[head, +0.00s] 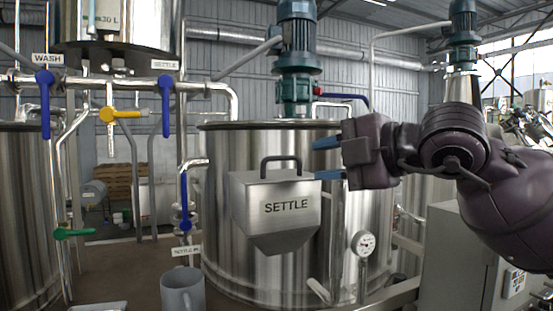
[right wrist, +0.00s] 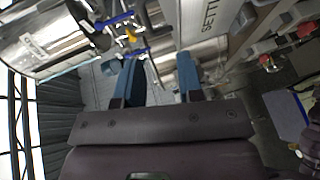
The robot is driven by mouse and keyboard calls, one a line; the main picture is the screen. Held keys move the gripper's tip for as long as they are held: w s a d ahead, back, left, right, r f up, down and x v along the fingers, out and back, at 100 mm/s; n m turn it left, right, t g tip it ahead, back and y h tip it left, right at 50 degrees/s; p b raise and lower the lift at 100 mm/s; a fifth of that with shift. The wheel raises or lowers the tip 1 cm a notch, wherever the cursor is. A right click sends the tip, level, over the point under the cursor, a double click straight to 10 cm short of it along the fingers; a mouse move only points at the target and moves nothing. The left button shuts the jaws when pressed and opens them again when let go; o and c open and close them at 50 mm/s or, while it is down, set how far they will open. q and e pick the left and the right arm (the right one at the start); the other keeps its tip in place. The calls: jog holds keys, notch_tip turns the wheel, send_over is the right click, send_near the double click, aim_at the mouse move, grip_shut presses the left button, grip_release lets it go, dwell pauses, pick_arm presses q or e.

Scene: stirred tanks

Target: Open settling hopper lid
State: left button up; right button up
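The settling hopper (head: 272,225) is a grey metal box with a tapered bottom and a SETTLE label, on the front of a large steel tank. Its lid (head: 252,177) looks closed, with a dark arched handle (head: 281,160) on top. My right gripper (head: 321,158) is to the right of the handle, its two blue fingers apart and pointing left, with nothing between them. It does not touch the handle. In the right wrist view the open fingers (right wrist: 158,72) show too, with part of the SETTLE label beyond them at the top. My left gripper is out of view.
The steel tank (head: 220,160) stands behind the hopper, with a motor (head: 297,50) on top. Pipes with blue valve handles (head: 166,105) and a yellow one (head: 127,114) are at left. A gauge (head: 363,244) is at lower right.

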aim_at(282, 158)
jog(key=shift+t+h, duration=0.3)
jog(key=x, duration=0.3)
jog(key=r+x, duration=0.1)
jog(key=x, duration=0.6)
jog(key=shift+w+r, duration=0.15)
jog(key=shift+w, duration=0.15)
grip_shut()
